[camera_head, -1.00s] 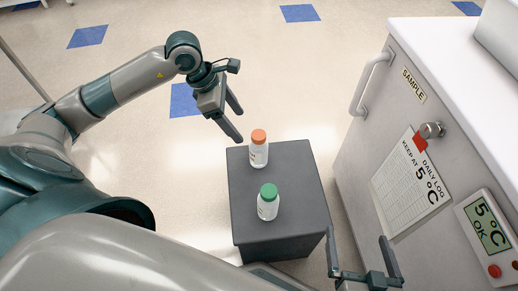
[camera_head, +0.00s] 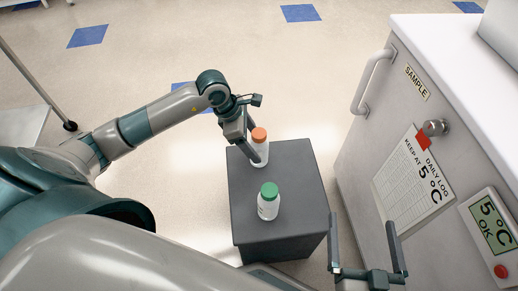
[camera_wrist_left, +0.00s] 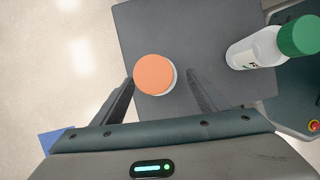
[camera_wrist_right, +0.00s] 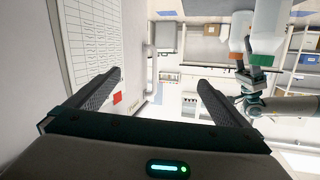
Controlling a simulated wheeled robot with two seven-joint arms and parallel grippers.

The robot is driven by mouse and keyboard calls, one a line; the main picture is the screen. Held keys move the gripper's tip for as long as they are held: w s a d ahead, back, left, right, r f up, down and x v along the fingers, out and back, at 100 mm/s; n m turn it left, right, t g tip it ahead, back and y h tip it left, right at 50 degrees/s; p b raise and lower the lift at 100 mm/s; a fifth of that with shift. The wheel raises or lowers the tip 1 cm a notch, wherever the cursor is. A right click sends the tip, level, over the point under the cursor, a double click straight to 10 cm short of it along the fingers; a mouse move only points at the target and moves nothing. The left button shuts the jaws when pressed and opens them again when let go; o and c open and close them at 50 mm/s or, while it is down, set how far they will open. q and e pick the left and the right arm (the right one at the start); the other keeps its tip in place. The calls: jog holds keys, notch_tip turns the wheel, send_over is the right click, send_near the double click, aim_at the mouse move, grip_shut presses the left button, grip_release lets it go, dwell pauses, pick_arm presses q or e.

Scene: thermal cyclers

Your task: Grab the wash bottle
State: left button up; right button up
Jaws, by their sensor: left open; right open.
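Two white bottles stand upright on a dark grey stand (camera_head: 285,225). One has an orange cap (camera_head: 259,135), the other, nearer, a green cap (camera_head: 269,190). I cannot tell from the labels which is the wash bottle. My left gripper (camera_head: 256,158) is open at the orange-capped bottle. In the left wrist view, the orange cap (camera_wrist_left: 154,74) sits between the spread fingers, and the green-capped bottle (camera_wrist_left: 255,50) lies off to the right. My right gripper (camera_head: 363,222) is open and empty, right of the stand. Both bottles also show at the upper right of the right wrist view.
A white cabinet (camera_head: 400,150) with a handle, log sheet and temperature display stands close on the right, beside my right gripper. The floor (camera_head: 320,70) behind the stand is clear. Part of a cart (camera_head: 20,120) shows at the far left.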

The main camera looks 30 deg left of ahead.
aim_at(260, 151)
pick_arm(q)
jog(key=shift+f, duration=0.1)
jog(key=shift+w+d+f, duration=0.1)
jog(key=shift+d+f, duration=0.1)
jog(key=shift+f, duration=0.25)
jog(key=shift+b+x, duration=0.45)
jog(key=shift+x, duration=1.7)
jog(key=shift+w+a, duration=0.1)
jog(key=shift+a, duration=0.1)
pick_arm(e)
jog(key=r, duration=0.1)
jog(key=r+t, duration=0.1)
jog(key=r, duration=0.1)
jog(key=shift+a+t+y, duration=0.3)
jog(key=shift+y, duration=0.1)
pick_arm(q)
jog(key=shift+c, duration=0.5)
jog(key=c, duration=1.2)
jog(key=shift+c, duration=0.2)
jog(key=shift+r, duration=0.15)
